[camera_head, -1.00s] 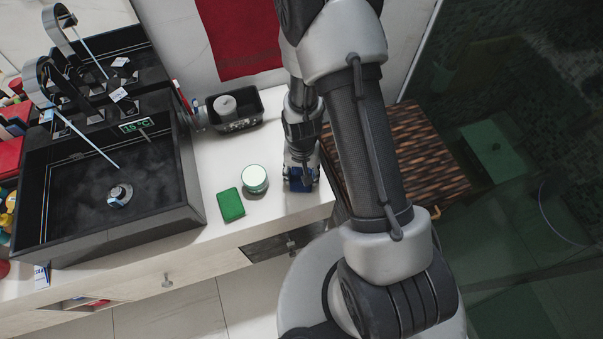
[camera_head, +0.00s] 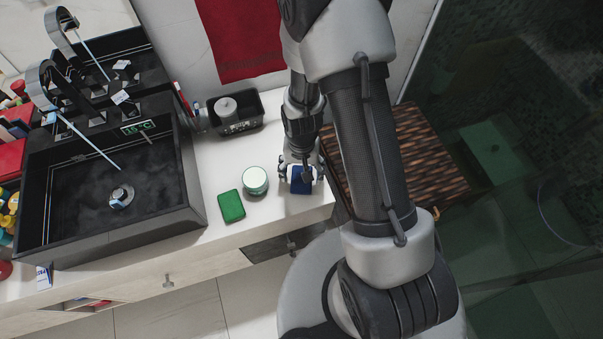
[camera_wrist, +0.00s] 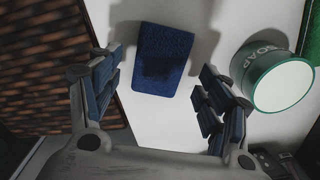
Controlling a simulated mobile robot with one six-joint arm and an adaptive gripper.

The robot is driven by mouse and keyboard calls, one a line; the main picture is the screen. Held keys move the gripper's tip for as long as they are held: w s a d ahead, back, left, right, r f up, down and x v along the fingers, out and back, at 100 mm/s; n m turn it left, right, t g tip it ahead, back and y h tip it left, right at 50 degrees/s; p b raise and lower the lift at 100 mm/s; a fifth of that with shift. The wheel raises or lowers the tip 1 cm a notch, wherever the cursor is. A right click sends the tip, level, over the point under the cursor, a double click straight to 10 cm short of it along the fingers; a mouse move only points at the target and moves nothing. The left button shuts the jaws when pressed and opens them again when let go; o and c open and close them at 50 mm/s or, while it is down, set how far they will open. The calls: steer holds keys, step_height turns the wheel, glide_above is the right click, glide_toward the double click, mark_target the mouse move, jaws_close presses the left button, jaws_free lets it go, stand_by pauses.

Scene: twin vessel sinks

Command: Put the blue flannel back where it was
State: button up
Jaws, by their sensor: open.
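The blue flannel (camera_head: 301,180) lies folded on the white counter near its right end, just right of the round soap tin. In the wrist view the flannel (camera_wrist: 163,58) lies flat ahead of my fingertips, with a shadow across its lower part. My gripper (camera_head: 297,172) is open above the counter at the flannel. The wrist view shows the fingers (camera_wrist: 158,90) spread wide, one on either side of the flannel's near end, with nothing between them held. The head view hides part of the flannel behind my gripper.
The soap tin (camera_head: 255,181) stands close left of the flannel, beside a green folded cloth (camera_head: 231,206). A black tray (camera_head: 238,122) with a white item is behind. A black sink (camera_head: 60,190) is at left. A brown woven hamper (camera_head: 425,160) adjoins the counter's right end.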

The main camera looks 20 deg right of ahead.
steer(key=s+r+n+t+p, duration=0.2)
steer(key=s+r, duration=0.1)
steer(key=r, duration=2.5)
steer(key=s+r+n+t, duration=0.2)
steer(key=s+r, duration=0.8)
steer(key=s, duration=0.2)
steer(key=shift+r+n+t, duration=0.3)
